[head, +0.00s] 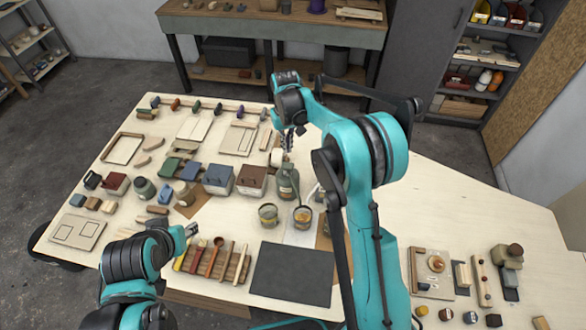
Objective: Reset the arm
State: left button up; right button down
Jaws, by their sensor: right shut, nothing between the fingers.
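My right arm, teal and black, rises from the bottom, bends at a high elbow and reaches back over the table. Its gripper (288,140) points down above the grey-green bottle (288,184), shut and empty. I see no contact between them. My left arm is folded low at the lower left. Its gripper end (190,231) points right, near the front row of tools; its fingers are too small to tell open from shut.
The pale table (450,195) is crowded on its left with blocks, boxes and jars. Two cups, one green (268,214) and one with orange contents (302,216), stand below the bottle. A dark mat (291,274) lies in front. The table's back right is clear.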

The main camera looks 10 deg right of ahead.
jog(key=s+d+t+b, duration=0.3)
jog(key=s+b, duration=1)
jog(key=s, duration=0.1)
jog(key=s+d+f+m+t+b, duration=0.1)
jog(key=s+f+t+b, duration=0.3)
jog(key=s+f+b, duration=0.7)
jog(key=s+f, duration=0.2)
jog(key=s, duration=0.2)
jog(key=shift+s+d+f+b, duration=0.2)
jog(key=shift+d+f+b, duration=0.1)
jog(key=shift+d+f, duration=0.1)
